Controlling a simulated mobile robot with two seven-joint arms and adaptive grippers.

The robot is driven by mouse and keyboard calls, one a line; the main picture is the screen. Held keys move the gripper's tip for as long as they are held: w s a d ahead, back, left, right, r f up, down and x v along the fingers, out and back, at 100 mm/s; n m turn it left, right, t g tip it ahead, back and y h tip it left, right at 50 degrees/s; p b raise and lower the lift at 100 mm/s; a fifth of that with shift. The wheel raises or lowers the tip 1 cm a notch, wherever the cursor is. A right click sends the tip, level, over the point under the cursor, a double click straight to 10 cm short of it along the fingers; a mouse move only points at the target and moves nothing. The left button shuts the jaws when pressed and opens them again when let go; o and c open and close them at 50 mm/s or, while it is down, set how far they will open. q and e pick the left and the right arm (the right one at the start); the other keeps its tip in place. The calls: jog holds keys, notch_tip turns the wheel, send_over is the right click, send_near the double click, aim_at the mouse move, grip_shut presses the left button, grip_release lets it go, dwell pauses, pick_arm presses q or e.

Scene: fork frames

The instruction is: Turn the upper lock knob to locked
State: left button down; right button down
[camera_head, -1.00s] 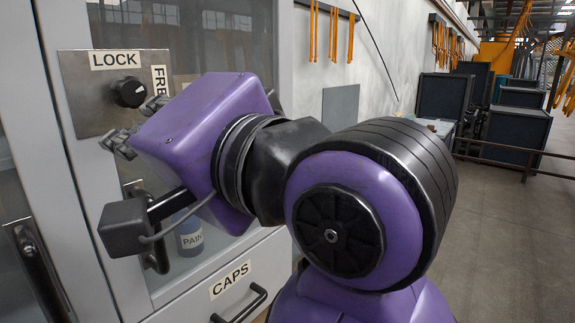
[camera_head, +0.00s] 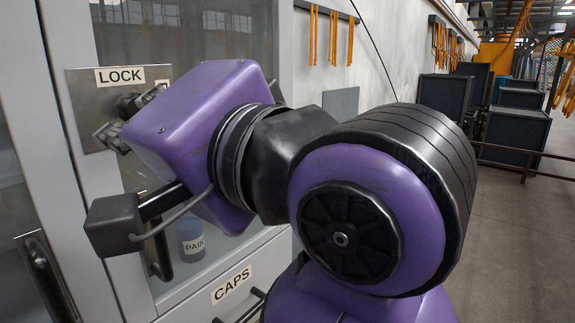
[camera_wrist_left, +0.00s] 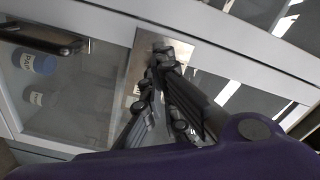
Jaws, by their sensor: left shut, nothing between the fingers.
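The lock knob (camera_head: 128,103) is black and round, on a metal plate (camera_head: 88,90) marked "LOCK" at the cabinet's upper left. My left gripper (camera_head: 112,133) is just below and in front of the knob, covering part of it. Its fingers are shut and empty; whether they touch the knob I cannot tell. In the left wrist view the fingers (camera_wrist_left: 155,75) reach up to the plate (camera_wrist_left: 183,47), and I cannot clearly make out the knob there. The second label is mostly hidden behind my wrist. My right gripper is not in view.
The grey cabinet has a glass door with a handle (camera_head: 157,255) and a bottle (camera_head: 191,240) behind it. A drawer marked "CAPS" (camera_head: 231,284) is below. Another dark handle (camera_head: 48,275) is at the lower left. Open floor (camera_head: 520,220) lies to the right.

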aim_at(126, 105)
pick_arm(q)
jog(key=x, duration=0.5)
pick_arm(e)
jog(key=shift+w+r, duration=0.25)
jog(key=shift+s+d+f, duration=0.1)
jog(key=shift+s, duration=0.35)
pick_arm(q)
jog(key=shift+w, duration=0.1)
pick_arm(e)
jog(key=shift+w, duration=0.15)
pick_arm(q)
jog(key=shift+f, duration=0.25)
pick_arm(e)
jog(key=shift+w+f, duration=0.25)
